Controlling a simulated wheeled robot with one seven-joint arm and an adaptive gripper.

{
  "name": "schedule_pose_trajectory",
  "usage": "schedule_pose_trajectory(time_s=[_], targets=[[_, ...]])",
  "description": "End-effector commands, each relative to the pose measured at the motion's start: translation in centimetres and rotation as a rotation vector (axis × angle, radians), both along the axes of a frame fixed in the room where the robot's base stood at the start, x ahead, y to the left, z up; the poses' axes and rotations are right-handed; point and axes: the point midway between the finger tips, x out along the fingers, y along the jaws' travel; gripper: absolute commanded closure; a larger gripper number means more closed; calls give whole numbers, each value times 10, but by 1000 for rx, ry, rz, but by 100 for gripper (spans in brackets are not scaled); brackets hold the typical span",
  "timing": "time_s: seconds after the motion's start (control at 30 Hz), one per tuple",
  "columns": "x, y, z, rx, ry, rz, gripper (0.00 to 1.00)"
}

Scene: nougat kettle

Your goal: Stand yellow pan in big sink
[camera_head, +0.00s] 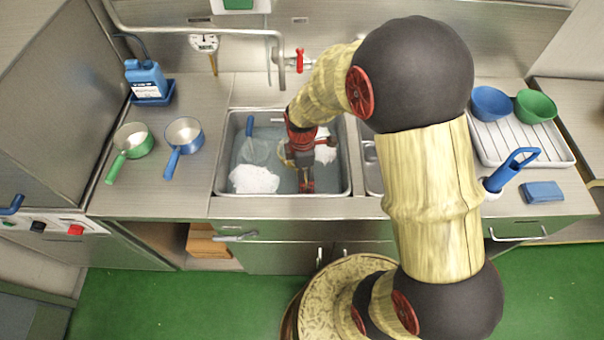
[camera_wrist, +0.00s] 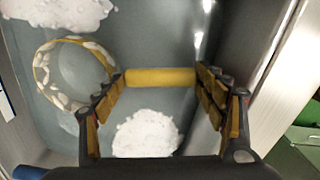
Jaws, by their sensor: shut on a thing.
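The yellow pan is inside the big sink (camera_head: 282,194). In the wrist view its round yellow rim (camera_wrist: 40,68), flecked with white foam, faces up at the left. Its yellow handle (camera_wrist: 160,77) runs across between my fingers. In the head view only a bit of the pan (camera_head: 283,154) shows beside my gripper (camera_head: 312,163). My gripper reaches down into the sink, shut on the handle; it also shows in the wrist view (camera_wrist: 161,80). Murky water covers the sink floor. I cannot tell whether the pan touches the bottom.
White foam (camera_head: 254,179) floats in the sink. A green pan (camera_head: 134,140) and a blue pan (camera_head: 184,132) stand on the left counter. A drying rack (camera_head: 545,150) with bowls is at right.

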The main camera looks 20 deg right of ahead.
Motion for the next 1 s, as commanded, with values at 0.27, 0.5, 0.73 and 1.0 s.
schedule_pose_trajectory(time_s=[0.27,0.5,0.73,1.0], targets=[[1,0,-26,0,-2,0,66],[1,0,-41,0,-2,0,66],[1,0,-44,0,-1,0,66],[1,0,-45,0,-2,0,66]])
